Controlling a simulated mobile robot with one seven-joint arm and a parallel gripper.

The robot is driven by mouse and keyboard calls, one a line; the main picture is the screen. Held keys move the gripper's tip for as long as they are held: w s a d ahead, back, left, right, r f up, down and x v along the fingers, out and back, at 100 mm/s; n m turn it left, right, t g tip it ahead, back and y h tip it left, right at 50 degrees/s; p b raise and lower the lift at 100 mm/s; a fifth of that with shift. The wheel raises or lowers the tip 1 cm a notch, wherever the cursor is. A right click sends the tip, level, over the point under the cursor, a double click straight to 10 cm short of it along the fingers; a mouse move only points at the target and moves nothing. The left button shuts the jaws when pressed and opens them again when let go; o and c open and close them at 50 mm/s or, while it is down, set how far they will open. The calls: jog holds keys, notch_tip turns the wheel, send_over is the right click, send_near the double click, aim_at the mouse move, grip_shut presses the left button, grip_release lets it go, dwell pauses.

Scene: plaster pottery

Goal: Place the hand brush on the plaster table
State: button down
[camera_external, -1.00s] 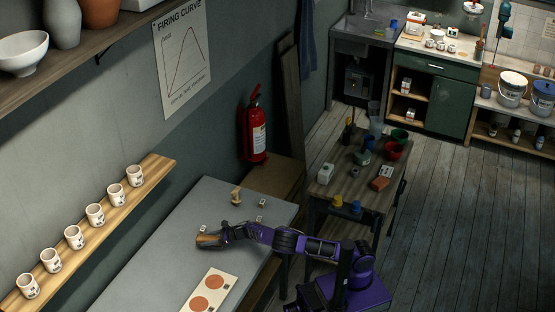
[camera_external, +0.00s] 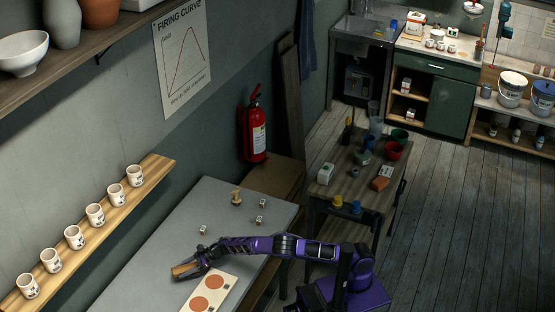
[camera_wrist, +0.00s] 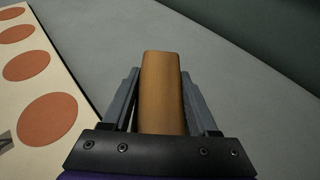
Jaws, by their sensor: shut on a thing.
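The hand brush (camera_external: 184,270) shows its wooden part beyond my gripper (camera_external: 197,262) in the external view. In the wrist view the brown wooden block of the brush (camera_wrist: 161,90) stands between the two fingers of my gripper (camera_wrist: 162,105), which are shut on it. Its bristles are hidden. The grey plaster table (camera_external: 150,262) lies beneath, along the wall. My gripper is over this table, just above the cream board in the picture. I cannot tell whether the brush touches the tabletop.
A cream board (camera_external: 226,287) with orange discs lies on the table, left of my gripper in the wrist view (camera_wrist: 60,140). Several small pieces (camera_external: 236,197) stand at the far end. A shelf of mugs (camera_external: 75,237) runs along the wall. Grey tabletop beyond the brush is bare.

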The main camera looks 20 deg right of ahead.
jog(key=shift+f, duration=1.8)
jog(key=shift+f+b, duration=0.1)
jog(key=shift+b, duration=0.2)
jog(key=shift+f, duration=0.1)
jog(key=shift+c, duration=0.8)
grip_release()
jog(key=shift+r, duration=0.3)
jog(key=v, duration=1.1)
jog(key=shift+d+f+p, duration=0.1)
jog(key=shift+f+p, duration=0.05)
jog(key=shift+p, duration=0.2)
jog(key=shift+o, duration=0.4)
jog(key=shift+d, duration=0.4)
